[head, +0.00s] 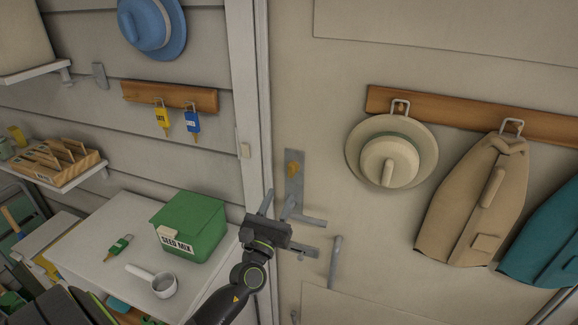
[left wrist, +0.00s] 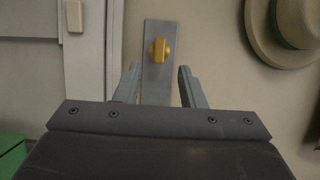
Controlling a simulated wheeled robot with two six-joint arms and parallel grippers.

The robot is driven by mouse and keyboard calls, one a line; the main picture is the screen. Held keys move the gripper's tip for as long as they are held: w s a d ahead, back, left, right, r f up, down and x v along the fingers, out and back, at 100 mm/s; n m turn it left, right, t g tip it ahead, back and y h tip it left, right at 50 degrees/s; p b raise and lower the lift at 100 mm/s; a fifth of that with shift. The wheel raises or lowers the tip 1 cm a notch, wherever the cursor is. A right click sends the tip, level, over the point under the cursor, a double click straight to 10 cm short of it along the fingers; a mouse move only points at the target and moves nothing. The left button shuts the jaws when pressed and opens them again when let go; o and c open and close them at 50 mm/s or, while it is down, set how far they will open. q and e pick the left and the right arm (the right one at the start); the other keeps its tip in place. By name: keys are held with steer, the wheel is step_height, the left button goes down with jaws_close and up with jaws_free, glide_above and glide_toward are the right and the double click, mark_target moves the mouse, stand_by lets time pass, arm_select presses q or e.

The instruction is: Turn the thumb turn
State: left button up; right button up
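The thumb turn (head: 293,170) is a small brass-yellow knob on a grey metal plate (head: 297,192) fixed to the pale door. In the left wrist view the thumb turn (left wrist: 160,50) sits ahead of the fingers, roughly centred between them, with its long side about upright. My left gripper (head: 279,203) is open and empty, just below and in front of the plate. Its two fingers (left wrist: 157,78) stand apart in the left wrist view, short of the knob. The plate's lower part is hidden behind the gripper. My right gripper is not in view.
A grey lever (head: 310,221) sticks out right of the plate's lower end. A hat (head: 375,158) and a tan jacket (head: 462,210) hang on the door to the right. A green seed box (head: 205,225) stands on the white cabinet (head: 95,228) at left.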

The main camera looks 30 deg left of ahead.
mark_target(290, 172)
arm_select(q)
steer(key=p+x, duration=0.2)
steer(key=x, duration=0.6)
steer(key=shift+w, duration=0.1)
jaws_close()
